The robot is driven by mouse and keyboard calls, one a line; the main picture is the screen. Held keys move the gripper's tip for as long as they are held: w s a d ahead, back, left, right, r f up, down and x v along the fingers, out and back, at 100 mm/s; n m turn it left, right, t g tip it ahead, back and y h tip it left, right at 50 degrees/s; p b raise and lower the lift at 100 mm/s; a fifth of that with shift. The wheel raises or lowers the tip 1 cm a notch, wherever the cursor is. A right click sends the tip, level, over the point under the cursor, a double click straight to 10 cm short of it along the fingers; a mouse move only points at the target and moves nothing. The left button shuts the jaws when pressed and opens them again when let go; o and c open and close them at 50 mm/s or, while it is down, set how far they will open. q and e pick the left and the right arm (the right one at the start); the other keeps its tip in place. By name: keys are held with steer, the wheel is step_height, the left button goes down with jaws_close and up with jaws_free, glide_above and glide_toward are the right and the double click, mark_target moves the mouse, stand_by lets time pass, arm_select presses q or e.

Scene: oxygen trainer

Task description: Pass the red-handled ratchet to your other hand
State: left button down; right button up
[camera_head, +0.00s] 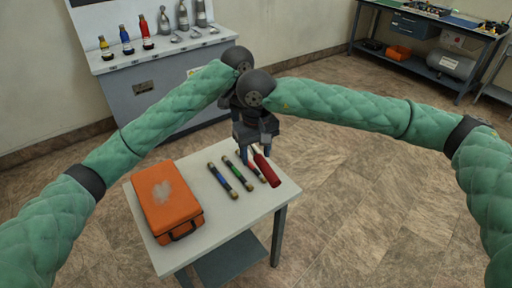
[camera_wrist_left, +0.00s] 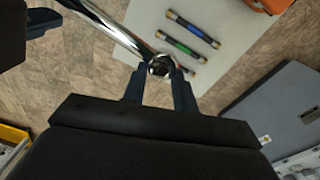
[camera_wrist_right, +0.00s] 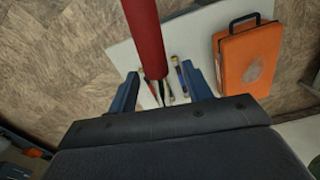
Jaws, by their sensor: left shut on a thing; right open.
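The ratchet shows its red handle (camera_head: 266,168) hanging tilted above the right edge of the small white table. In the left wrist view, its chrome shaft (camera_wrist_left: 122,32) runs to the head (camera_wrist_left: 160,66), which my left gripper (camera_wrist_left: 160,78) is shut on. My left gripper is mostly hidden in the head view. My right gripper (camera_head: 256,152) is open beside the handle. In the right wrist view, the red handle (camera_wrist_right: 146,40) reaches down towards the space between the open right fingertips (camera_wrist_right: 160,75). I cannot tell whether they touch it.
An orange case (camera_head: 168,198) and several dark coloured-band tubes (camera_head: 230,178) lie on the white table (camera_head: 215,225). A grey cabinet (camera_head: 165,90) with bottles stands behind at left. A workbench (camera_head: 425,55) stands at the far right. The floor on the right is clear.

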steer(key=c, duration=1)
arm_select(q)
steer(key=c, duration=1)
jaws_free()
arm_select(e)
jaws_close()
